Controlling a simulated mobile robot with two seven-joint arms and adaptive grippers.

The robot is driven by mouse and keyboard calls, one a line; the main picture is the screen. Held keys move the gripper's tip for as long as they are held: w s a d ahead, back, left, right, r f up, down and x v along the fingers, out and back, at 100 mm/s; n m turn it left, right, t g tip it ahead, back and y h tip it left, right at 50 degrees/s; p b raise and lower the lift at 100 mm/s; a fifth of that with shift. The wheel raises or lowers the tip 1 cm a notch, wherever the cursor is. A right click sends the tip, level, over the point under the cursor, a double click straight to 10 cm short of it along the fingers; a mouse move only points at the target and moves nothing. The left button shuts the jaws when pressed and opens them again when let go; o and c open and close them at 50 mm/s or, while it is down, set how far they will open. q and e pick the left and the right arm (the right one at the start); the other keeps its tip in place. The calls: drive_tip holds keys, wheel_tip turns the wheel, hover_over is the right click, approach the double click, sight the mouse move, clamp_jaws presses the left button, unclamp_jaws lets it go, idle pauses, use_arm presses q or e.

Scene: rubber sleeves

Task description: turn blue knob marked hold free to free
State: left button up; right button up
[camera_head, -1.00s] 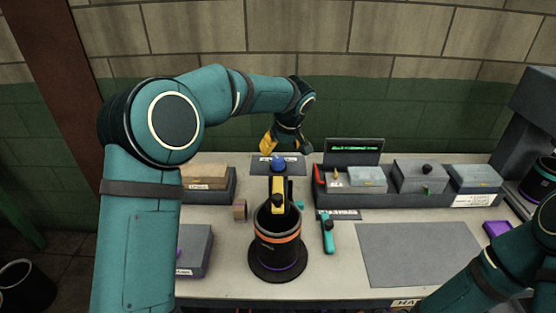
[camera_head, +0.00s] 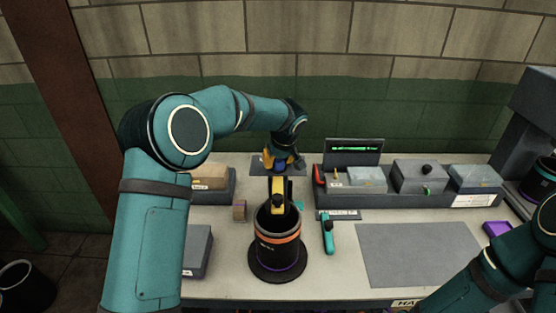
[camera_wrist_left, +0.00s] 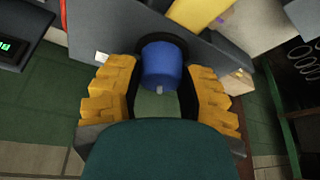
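The blue knob (camera_head: 280,167) stands on a dark plate (camera_head: 258,166) at the back of the bench, partly covered by my gripper in the head view. In the left wrist view the knob (camera_wrist_left: 160,68) is a short blue cylinder with a small pale mark on its near edge. My left gripper (camera_head: 284,161) is at the knob. Its yellow fingers (camera_wrist_left: 160,92) are spread apart to either side of the knob, with gaps visible between them and it. The hold/free lettering cannot be read. My right gripper is out of frame; only its arm shows.
A grey tray of boxes (camera_head: 408,200) is right of the knob. The grey mat (camera_head: 420,254) is bare.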

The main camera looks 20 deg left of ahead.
use_arm(q)
drive_tip(key=shift+m, duration=0.5)
drive_tip(key=shift+c, duration=0.3)
drive_tip(key=shift+m+t+h+b, duration=0.3)
drive_tip(key=shift+m+b, duration=0.05)
drive_tip(key=shift+m, duration=0.25)
drive_tip(key=m+h, duration=0.1)
drive_tip(key=m, duration=0.1)
drive_tip(key=shift+s+m, duration=0.1)
drive_tip(key=shift+m, duration=0.2)
drive_tip(key=m+h+p, duration=0.1)
drive_tip(key=m, duration=0.1)
drive_tip(key=shift+r+m, duration=0.1)
drive_tip(key=shift+m, duration=0.2)
drive_tip(key=shift+m+h+p, duration=0.9)
drive_tip(key=shift+m+p, duration=0.45)
drive_tip(key=shift+m, duration=0.95)
drive_tip(key=o, duration=1.2)
